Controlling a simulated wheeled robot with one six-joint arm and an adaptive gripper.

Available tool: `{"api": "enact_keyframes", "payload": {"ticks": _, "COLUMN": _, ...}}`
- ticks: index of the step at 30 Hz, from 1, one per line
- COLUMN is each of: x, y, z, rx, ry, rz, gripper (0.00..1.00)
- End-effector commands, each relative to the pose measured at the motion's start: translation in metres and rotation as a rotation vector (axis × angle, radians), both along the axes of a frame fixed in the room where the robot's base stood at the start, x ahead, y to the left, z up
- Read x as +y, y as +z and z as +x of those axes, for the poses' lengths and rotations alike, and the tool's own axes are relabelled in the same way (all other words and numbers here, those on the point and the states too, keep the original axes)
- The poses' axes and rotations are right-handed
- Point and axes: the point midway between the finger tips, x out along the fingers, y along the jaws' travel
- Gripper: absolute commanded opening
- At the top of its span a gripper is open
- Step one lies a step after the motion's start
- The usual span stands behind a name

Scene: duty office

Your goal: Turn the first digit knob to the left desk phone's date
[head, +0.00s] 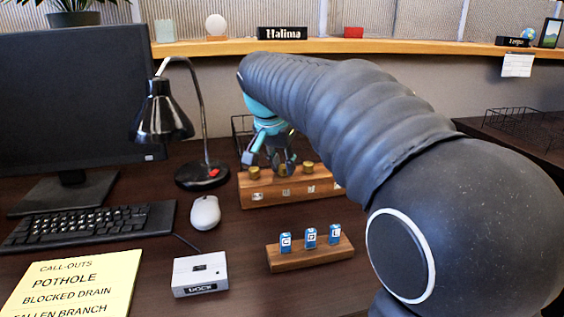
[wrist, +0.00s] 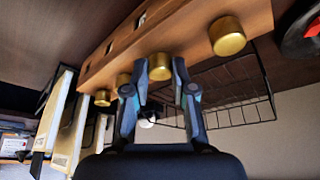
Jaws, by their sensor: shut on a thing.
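A long wooden box (head: 290,196) with a row of brass knobs stands at the back of the desk, with small windows on its front. My gripper (head: 276,163) reaches down to the box from behind my arm. In the wrist view my gripper (wrist: 160,72) is shut on a brass knob (wrist: 160,66), one finger on each side. In the head view this is the second knob from the left. The leftmost knob (head: 254,173) is free; it also shows at the right in the wrist view (wrist: 228,36). The windows' characters are unreadable. I cannot make out a desk phone.
A wooden block (head: 311,256) with blue lettered tags stands in front of the box. A black lamp (head: 163,115), a mouse (head: 205,212), a white dock box (head: 200,274) and a yellow call-outs note (head: 72,284) lie to the left. A wire basket (wrist: 235,97) is behind the box.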

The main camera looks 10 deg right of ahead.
Motion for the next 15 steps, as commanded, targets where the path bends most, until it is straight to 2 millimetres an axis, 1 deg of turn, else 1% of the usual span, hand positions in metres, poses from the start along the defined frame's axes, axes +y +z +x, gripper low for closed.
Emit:
{"api": "enact_keyframes", "payload": {"ticks": 10, "x": 0.0005, "y": -0.0009, "z": 0.0, "rx": 0.002, "ry": -0.002, "rz": 0.001, "gripper": 0.0}}
{"api": "enact_keyframes", "payload": {"ticks": 11, "x": 0.0005, "y": -0.0009, "z": 0.0, "rx": 0.002, "ry": -0.002, "rz": 0.001, "gripper": 0.28}}
{"api": "enact_keyframes", "payload": {"ticks": 12, "x": 0.0005, "y": -0.0009, "z": 0.0, "rx": 0.002, "ry": -0.002, "rz": 0.001, "gripper": 0.38}}
{"api": "enact_keyframes", "payload": {"ticks": 13, "x": 0.0005, "y": -0.0009, "z": 0.0, "rx": 0.002, "ry": -0.002, "rz": 0.001, "gripper": 0.45}}
{"api": "enact_keyframes", "payload": {"ticks": 14, "x": 0.0004, "y": -0.0009, "z": 0.0, "rx": 0.002, "ry": -0.002, "rz": 0.001, "gripper": 0.5}}
{"api": "enact_keyframes", "payload": {"ticks": 15, "x": 0.0004, "y": -0.0007, "z": 0.0, "rx": 0.002, "ry": -0.002, "rz": 0.001, "gripper": 0.5}}
